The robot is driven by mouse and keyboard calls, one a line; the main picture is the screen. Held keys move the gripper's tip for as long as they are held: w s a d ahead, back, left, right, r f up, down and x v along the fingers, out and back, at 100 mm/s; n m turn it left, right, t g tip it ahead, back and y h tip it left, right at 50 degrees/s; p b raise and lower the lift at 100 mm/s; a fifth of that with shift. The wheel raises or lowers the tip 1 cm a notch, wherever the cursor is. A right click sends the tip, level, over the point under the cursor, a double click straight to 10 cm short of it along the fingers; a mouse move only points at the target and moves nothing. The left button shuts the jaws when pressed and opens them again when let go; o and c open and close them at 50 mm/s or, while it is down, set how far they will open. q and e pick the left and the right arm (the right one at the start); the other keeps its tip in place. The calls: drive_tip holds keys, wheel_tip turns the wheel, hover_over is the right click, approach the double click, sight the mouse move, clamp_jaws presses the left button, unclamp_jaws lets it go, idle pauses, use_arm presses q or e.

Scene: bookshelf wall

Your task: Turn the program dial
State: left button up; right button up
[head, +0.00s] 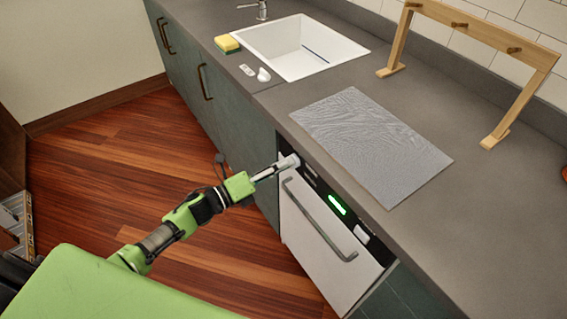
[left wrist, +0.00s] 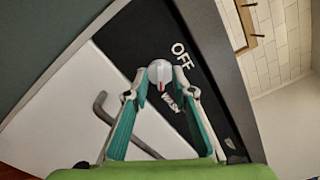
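The program dial (left wrist: 160,73) is a round white knob with a red mark on its lower edge, on the black control strip of a white dishwasher (head: 318,245). The words OFF and WASH are printed beside it; the mark is nearer WASH than OFF. In the left wrist view, the fingertips of my left gripper (left wrist: 161,79) are on both sides of the dial and appear to touch it. The head view shows the left gripper (head: 277,168) reaching the white dial (head: 292,160) at the strip's left end. My right gripper is out of view.
A long handle (head: 320,228) crosses the dishwasher door, and a green display (head: 337,205) glows on the strip. The grey counter (head: 460,220) overhangs above, with a mat (head: 370,145), a sink (head: 300,47), a sponge (head: 227,43) and a wooden rack (head: 490,35).

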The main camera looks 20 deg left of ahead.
use_arm(q)
drive_tip(key=shift+w+d, duration=0.15)
drive_tip(key=shift+w, duration=0.05)
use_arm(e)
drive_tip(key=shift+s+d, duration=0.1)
use_arm(q)
clamp_jaws()
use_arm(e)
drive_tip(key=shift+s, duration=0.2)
